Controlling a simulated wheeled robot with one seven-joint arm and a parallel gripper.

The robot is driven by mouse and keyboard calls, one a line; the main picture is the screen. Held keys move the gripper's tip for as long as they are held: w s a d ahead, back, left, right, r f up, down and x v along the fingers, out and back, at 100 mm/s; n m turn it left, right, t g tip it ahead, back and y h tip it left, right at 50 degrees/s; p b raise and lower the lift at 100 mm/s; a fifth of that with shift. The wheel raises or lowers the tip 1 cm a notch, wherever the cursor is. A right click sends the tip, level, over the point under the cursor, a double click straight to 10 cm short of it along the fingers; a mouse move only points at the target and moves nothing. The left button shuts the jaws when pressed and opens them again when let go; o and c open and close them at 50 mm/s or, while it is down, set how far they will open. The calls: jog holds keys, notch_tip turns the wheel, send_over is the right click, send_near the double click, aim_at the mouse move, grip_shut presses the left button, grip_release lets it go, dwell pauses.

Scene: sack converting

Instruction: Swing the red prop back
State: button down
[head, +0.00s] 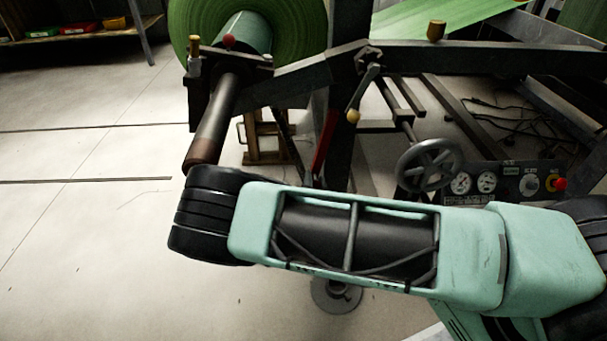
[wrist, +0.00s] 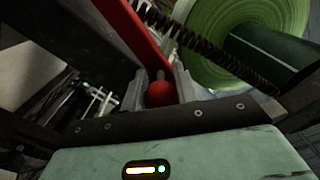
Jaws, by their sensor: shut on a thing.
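The red prop (wrist: 133,27) is a flat red bar that runs from the top of the wrist view down to my gripper (wrist: 160,86). A round red knob (wrist: 160,94) at its near end sits between the two grey fingers, which are shut on it. In the head view a short length of the red prop (head: 324,141) shows, leaning beside a dark frame post. Its lower end and my gripper are hidden behind my arm there.
A coil spring (wrist: 180,35) runs close beside the prop. A large green roll (head: 291,28) on a shaft (head: 212,125) stands at upper left. A handwheel (head: 429,165) and a gauge panel (head: 505,183) are at right. The floor at left is clear.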

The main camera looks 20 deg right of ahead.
jog(key=shift+s+d+f+m, duration=0.1)
jog(key=shift+s+d+m, duration=0.1)
jog(key=shift+d, duration=0.15)
jog(key=shift+s+d+f+m, duration=0.1)
jog(key=shift+d+m, duration=0.1)
jog(key=shift+d, duration=0.1)
jog(key=c, duration=1.2)
grip_release()
jog(key=p+v, duration=0.5)
jog(key=v, duration=1.2)
jog(key=shift+s+p, duration=0.15)
jog(key=shift+p, duration=0.25)
jog(key=shift+r, duration=0.1)
